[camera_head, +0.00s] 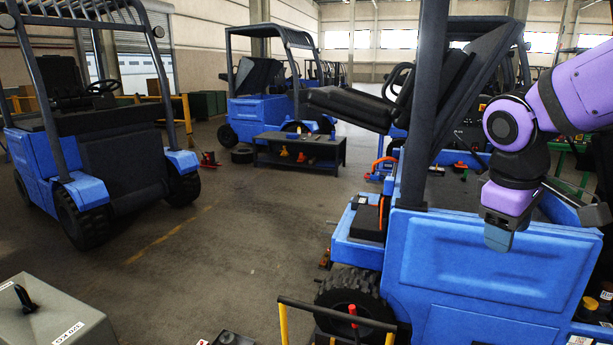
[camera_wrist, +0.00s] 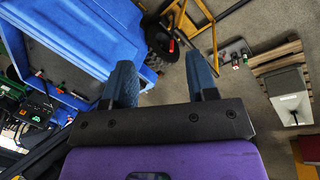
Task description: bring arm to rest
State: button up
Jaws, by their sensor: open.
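My gripper (camera_wrist: 163,82) shows in the wrist view with its two blue-grey fingers apart and nothing between them. In the head view my gripper (camera_head: 498,238) hangs down from my purple arm at the right, in front of the blue forklift (camera_head: 490,265). In the wrist view the forklift's blue body (camera_wrist: 80,38) fills the upper left, and my left finger overlaps its edge. I cannot tell whether the gripper touches the forklift.
A grey box (camera_head: 50,315) stands at the lower left. Another blue forklift (camera_head: 110,150) is at left, a third (camera_head: 262,110) farther back. A low dark table (camera_head: 300,152) stands mid-floor. A yellow-and-black frame (camera_head: 335,312) is near the front. Open floor (camera_head: 220,240) lies between.

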jog(key=s+r+m+t+y, duration=0.2)
jog(key=s+m, duration=0.4)
jog(key=s, duration=0.5)
jog(key=shift+s+a+r+m+t+y, duration=0.35)
jog(key=shift+r+t, duration=0.55)
jog(key=shift+r, duration=0.3)
